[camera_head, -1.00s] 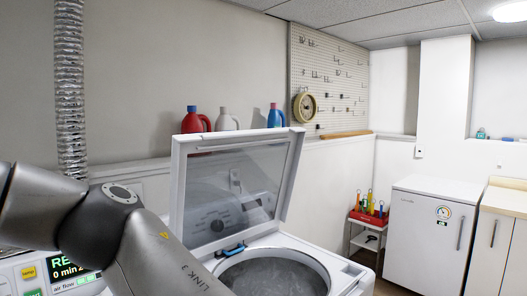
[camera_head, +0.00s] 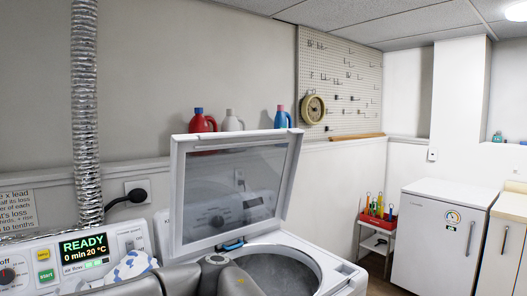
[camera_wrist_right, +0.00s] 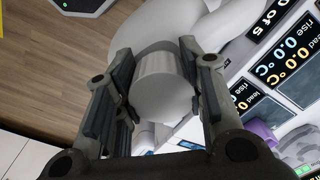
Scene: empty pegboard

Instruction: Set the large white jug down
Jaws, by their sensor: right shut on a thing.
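In the right wrist view, my right gripper (camera_wrist_right: 158,85) is shut on the pale cylindrical cap or neck of a large white jug (camera_wrist_right: 190,18). The jug's rounded white body extends beyond the fingers toward the top of the view, and much of it is cut off. Whether its base touches anything cannot be told. The head view does not show the right gripper or this jug. My left gripper is in neither view.
An open-lidded washer (camera_head: 335,272) stands beside a dryer panel (camera_head: 60,250) reading READY. A white-and-blue cloth (camera_head: 133,265) lies near the panel. Red (camera_head: 200,124), white (camera_head: 231,124) and blue (camera_head: 282,119) jugs stand on the wall ledge. Wood floor (camera_wrist_right: 50,70) shows in the wrist view.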

